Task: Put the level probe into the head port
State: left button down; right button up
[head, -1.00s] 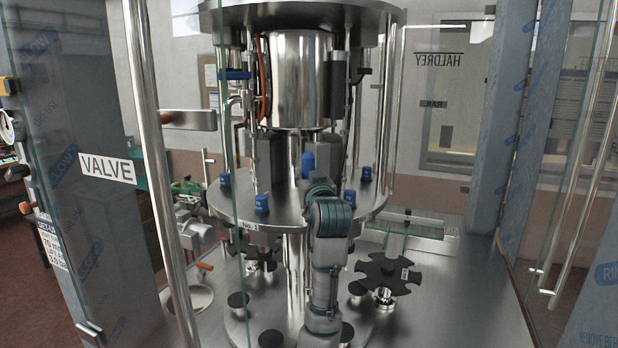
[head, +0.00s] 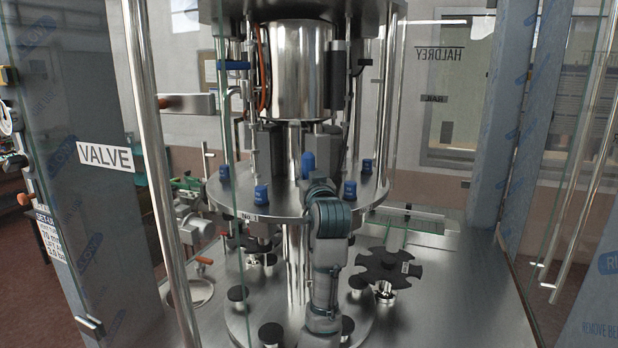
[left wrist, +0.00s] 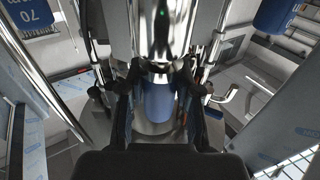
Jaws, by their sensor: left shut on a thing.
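The level probe, with a blue body (head: 308,164), stands about upright at the end of my left arm in the head view. My left gripper (head: 317,181) is mostly hidden behind its own wrist there. In the left wrist view the two dark fingers (left wrist: 158,108) are shut on the blue body (left wrist: 158,97), one on each side. The probe is in front of the machine's steel column, over the round steel head plate (head: 283,204) as seen in the picture; I cannot tell whether it touches the plate. The head port cannot be made out. My right gripper is not in view.
Several blue caps stand on the plate, including one front left (head: 261,193) and one right (head: 350,190). A steel tank (head: 296,70) hangs above. A black star wheel (head: 388,267) sits lower right. The glass door with a VALVE label (head: 105,156) stands left.

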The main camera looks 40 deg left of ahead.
pick_arm(q)
jog(key=shift+f, duration=0.25)
jog(key=c, duration=0.7)
grip_release()
jog(key=shift+r, duration=0.1)
jog(key=v, duration=1.2)
jog(key=shift+d, duration=0.1)
